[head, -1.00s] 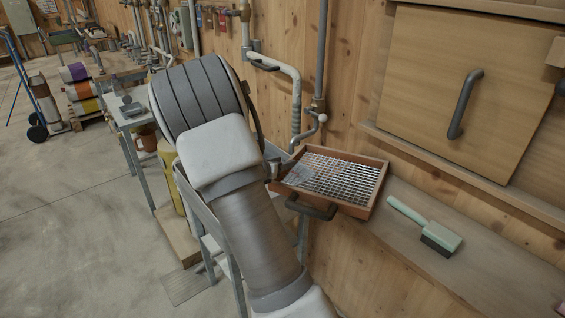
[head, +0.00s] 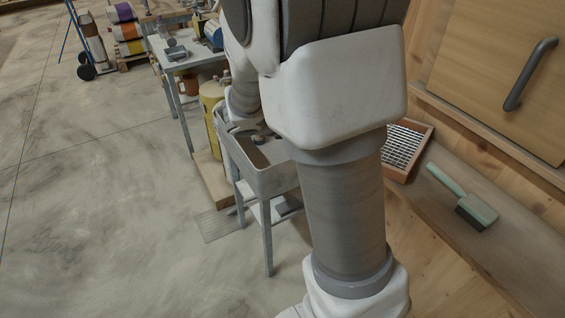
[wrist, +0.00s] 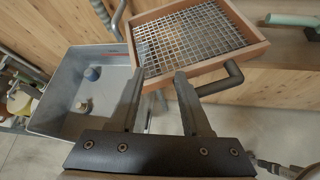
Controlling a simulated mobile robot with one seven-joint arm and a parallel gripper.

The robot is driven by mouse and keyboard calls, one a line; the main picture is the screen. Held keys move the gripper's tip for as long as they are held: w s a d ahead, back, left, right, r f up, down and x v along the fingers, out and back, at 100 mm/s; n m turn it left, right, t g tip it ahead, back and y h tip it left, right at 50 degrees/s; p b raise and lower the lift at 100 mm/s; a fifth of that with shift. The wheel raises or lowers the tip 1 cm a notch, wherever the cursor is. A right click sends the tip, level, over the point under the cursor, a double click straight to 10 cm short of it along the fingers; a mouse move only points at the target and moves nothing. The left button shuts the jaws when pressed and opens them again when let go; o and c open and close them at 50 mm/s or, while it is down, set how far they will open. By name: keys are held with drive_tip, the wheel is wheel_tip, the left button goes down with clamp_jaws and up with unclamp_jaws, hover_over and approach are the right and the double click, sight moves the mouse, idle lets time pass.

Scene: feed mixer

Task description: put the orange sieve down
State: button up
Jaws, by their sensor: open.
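The orange sieve (head: 427,148), a shallow orange-brown wooden frame with a wire mesh, sits by the wooden wall on the ledge in the head view, partly hidden by my arm. In the wrist view the sieve (wrist: 264,45) is just beyond my fingertips, and its dark curved handle (wrist: 222,84) shows to the right of the right finger. My gripper (wrist: 159,74) is open, with no object held between the fingers. It is close to the sieve's near edge; I cannot tell if it touches. The gripper is hidden in the head view.
A green-handled brush (head: 464,198) lies on the ledge (head: 455,235) to the right of the sieve. A grey sink (head: 275,180) on legs stands left of my arm; it also shows in the wrist view (wrist: 60,118).

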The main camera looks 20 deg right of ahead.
drive_tip(key=s+a+r+m+y, duration=0.4)
drive_tip(key=s+a+m+y, duration=0.1)
drive_tip(key=s+a+m, duration=0.4)
drive_tip(key=s+a+r+m+t+y, duration=0.1)
drive_tip(key=s+a+r+m+y, duration=0.3)
drive_tip(key=s+a+m+y, duration=0.2)
drive_tip(key=s+a+m, duration=0.2)
drive_tip(key=s+m, duration=0.1)
drive_tip(key=s, duration=0.1)
drive_tip(key=shift+s+a+t, duration=0.25)
drive_tip(key=shift+a+t, duration=0.05)
drive_tip(key=shift+a, duration=0.05)
drive_tip(key=shift+o, duration=0.4)
drive_tip(key=shift+s+a+r+m, duration=0.1)
drive_tip(key=shift+s+a+m, duration=0.05)
drive_tip(key=shift+a+m, duration=0.15)
